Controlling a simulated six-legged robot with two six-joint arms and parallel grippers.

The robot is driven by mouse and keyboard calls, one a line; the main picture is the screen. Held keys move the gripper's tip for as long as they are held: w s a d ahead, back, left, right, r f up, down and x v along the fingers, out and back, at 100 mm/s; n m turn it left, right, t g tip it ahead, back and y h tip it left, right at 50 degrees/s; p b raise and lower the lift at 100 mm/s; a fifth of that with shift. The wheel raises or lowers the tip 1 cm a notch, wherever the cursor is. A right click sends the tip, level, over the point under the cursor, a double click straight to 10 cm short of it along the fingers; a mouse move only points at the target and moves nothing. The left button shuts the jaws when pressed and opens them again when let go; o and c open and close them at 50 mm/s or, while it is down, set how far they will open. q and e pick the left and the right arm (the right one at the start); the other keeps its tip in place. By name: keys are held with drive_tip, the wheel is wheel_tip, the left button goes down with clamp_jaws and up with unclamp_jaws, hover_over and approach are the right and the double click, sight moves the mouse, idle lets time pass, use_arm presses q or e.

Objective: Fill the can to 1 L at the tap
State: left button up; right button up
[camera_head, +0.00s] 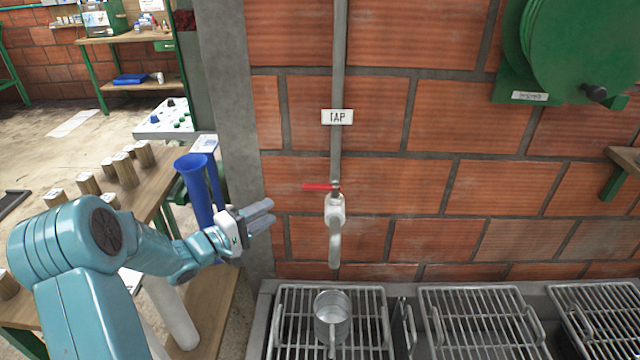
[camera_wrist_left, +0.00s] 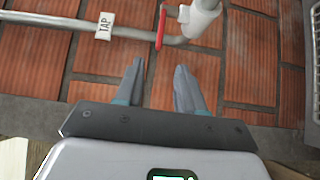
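The tap (camera_head: 335,215) is a white pipe fitting with a downward spout on the brick wall, under a white TAP sign (camera_head: 337,117). Its red lever (camera_head: 320,187) points left, across the pipe. A grey metal can (camera_head: 332,318) stands on the left grate, below the spout; whether it holds water I cannot tell. My left gripper (camera_head: 265,216) is open and empty, left of the tap and apart from it. In the left wrist view the open fingers (camera_wrist_left: 160,85) show with the red lever (camera_wrist_left: 161,27) beyond them. My right gripper is not in view.
Metal grates (camera_head: 480,320) line the trough at the wall's foot. A wooden bench (camera_head: 205,310) with wooden cylinders and a blue funnel-topped tube (camera_head: 196,190) stands left, near my left arm. A green wheel housing (camera_head: 570,50) hangs upper right.

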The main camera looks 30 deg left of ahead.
sight(310, 189)
use_arm(q)
drive_tip(key=p+x, duration=0.1)
drive_tip(key=x, duration=1.4)
drive_tip(key=shift+d+f, duration=0.1)
drive_tip(key=shift+d, duration=0.1)
drive_tip(key=shift+w+d, duration=0.15)
drive_tip(key=shift+w, duration=0.15)
drive_tip(key=shift+w, duration=0.1)
clamp_jaws()
